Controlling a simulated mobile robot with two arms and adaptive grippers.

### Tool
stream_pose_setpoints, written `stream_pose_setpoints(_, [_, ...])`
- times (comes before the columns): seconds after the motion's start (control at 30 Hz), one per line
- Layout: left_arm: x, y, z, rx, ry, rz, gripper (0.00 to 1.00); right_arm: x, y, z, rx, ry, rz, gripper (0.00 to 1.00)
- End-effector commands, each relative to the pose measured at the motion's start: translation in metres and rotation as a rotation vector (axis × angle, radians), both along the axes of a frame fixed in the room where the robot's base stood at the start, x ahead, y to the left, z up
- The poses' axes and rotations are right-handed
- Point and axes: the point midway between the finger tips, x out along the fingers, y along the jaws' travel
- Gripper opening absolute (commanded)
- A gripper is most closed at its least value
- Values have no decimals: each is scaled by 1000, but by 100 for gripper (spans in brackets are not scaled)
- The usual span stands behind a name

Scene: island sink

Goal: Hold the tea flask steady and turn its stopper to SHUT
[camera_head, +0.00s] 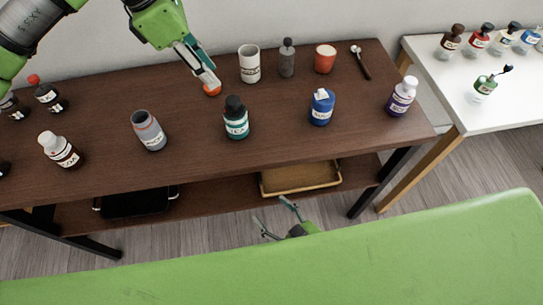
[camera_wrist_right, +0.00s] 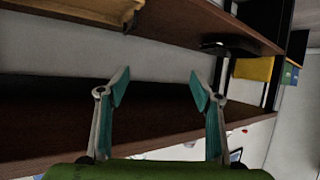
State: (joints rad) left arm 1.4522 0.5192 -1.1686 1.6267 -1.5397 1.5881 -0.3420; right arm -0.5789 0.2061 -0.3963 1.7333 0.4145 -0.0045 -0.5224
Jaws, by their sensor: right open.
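The tea flask (camera_head: 237,126) is dark teal with a white TEA label. It stands upright near the middle of the dark wooden table. Its black stopper (camera_head: 235,104) sits on top; I cannot read which way it is turned. My left gripper (camera_head: 208,84) reaches down from the top, behind and left of the flask, apart from it. A small orange thing (camera_head: 212,90) shows at its fingertips; I cannot tell whether it is held. My right gripper (camera_head: 271,211) is open and empty, low in front of the table edge, also seen in the right wrist view (camera_wrist_right: 158,79).
A blue container (camera_head: 321,108) stands right of the flask and a grey container (camera_head: 149,131) left. A white cup (camera_head: 249,64), grey bottle (camera_head: 287,58) and orange cup (camera_head: 325,59) stand behind. A tan tray (camera_head: 300,178) lies on the lower shelf. A green surface (camera_head: 300,265) fills the foreground.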

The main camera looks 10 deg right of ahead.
Motion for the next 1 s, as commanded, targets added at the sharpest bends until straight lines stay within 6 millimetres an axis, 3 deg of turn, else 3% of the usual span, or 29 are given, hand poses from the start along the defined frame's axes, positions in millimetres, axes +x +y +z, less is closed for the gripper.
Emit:
stream_pose_setpoints(0.03, [0,0,0,0,0,0,28,4,8,30,27,-51,7,59])
stream_pose_setpoints(0.2, [0,0,0,0,0,0,28,12,27,125,111,-210,17,59])
stream_pose_setpoints(0.3, [0,0,0,0,0,0,28,16,29,172,154,-285,12,59])
stream_pose_setpoints(0.4, [0,0,0,0,0,0,28,29,16,203,191,-341,-14,59])
stream_pose_setpoints(0.5, [0,0,0,0,0,0,28,41,4,218,217,-370,-35,59])
stream_pose_setpoints(0.67, [0,0,0,0,0,0,28,52,-3,228,237,-388,-51,59])
stream_pose_setpoints(1.0, [0,0,0,0,0,0,28,103,20,229,242,-389,-54,59])
